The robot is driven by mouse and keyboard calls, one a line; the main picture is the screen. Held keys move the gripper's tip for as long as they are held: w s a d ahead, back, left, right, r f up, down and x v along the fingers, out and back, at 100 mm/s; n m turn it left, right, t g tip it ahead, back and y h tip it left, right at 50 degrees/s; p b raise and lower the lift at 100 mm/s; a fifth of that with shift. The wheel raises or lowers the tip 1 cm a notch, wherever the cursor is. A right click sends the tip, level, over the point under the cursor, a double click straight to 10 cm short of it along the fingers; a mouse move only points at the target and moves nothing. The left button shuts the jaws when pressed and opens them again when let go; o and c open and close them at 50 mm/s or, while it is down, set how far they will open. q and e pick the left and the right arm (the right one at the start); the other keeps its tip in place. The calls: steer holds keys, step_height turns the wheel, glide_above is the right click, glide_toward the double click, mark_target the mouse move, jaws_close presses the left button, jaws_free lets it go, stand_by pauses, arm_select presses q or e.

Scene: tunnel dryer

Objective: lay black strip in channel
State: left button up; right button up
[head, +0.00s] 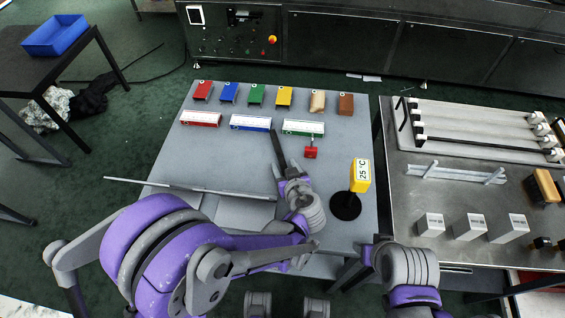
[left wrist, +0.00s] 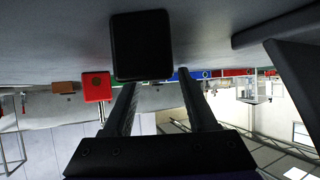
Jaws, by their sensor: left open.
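A long thin black strip (head: 475,143) lies along the near side of a white-railed rack (head: 485,113) on the right-hand bench. I cannot tell which part of the rack is the channel. My left gripper (head: 279,150) is over the grey table, well left of the strip. In the left wrist view its two dark fingers (left wrist: 162,88) stand apart. A black square block (left wrist: 141,45) shows close by their tips, and I cannot tell what it is. My right gripper (head: 383,239) is near the gap between the tables, its fingers not clearly visible.
Coloured blocks, including a red one (head: 202,90), and white-topped trays, including a blue one (head: 251,123), line the table's back. A small red piece (head: 311,152) and a yellow temperature sign (head: 359,175) stand near my left gripper. White boxes (head: 470,227) stand on the bench.

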arm_select(q)
jaws_close()
stand_by(0.5)
